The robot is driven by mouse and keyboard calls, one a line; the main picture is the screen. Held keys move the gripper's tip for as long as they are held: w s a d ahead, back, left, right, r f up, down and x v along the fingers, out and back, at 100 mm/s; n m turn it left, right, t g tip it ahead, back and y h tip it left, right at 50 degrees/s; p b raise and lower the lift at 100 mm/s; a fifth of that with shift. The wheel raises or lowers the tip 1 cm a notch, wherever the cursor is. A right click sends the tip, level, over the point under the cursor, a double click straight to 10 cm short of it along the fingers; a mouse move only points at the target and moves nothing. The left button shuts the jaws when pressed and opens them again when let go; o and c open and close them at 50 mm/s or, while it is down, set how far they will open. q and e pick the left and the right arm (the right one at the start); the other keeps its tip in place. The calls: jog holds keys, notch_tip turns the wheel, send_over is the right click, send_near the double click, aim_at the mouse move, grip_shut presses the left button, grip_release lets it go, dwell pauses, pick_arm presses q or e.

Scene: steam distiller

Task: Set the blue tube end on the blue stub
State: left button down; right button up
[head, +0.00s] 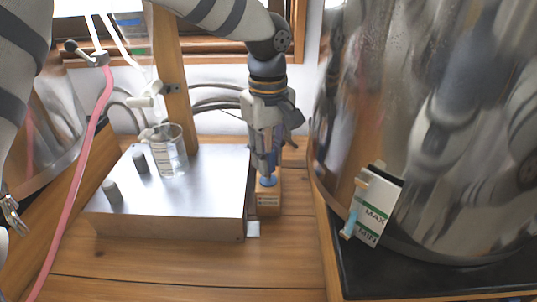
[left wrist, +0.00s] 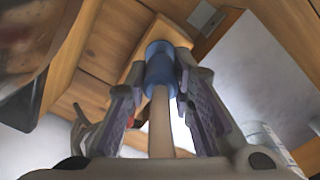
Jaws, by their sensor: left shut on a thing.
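My left gripper (head: 267,168) points down over a small wooden block (head: 268,203) beside the metal box. Its fingers are shut on the blue tube end (left wrist: 160,66), which sits between the fingertips in the left wrist view. A tan tube (left wrist: 160,125) runs from the blue end back toward the wrist camera. In the head view, a bit of blue (head: 269,182) shows between the fingertips and the block's top. I cannot tell the blue stub apart from the tube end, or whether they touch. My right gripper is not in view.
A flat metal box (head: 215,200) with knobs and a glass beaker (head: 169,155) stands left of the gripper. A large shiny steel vessel (head: 430,110) with a MIN/MAX gauge (head: 376,208) stands close at right. A pink hose (head: 84,150) hangs at left. Wooden table is clear in front.

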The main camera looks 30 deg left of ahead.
pick_arm(q)
jog(key=shift+f, duration=0.1)
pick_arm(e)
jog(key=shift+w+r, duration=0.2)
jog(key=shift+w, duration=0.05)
pick_arm(q)
jog(key=shift+f, duration=0.2)
jog(key=shift+f, duration=0.65)
jog(key=shift+f, duration=0.15)
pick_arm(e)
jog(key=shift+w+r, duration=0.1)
pick_arm(q)
jog(key=shift+f+p, duration=0.2)
jog(key=shift+p, duration=0.1)
jog(key=c, duration=1.3)
grip_release()
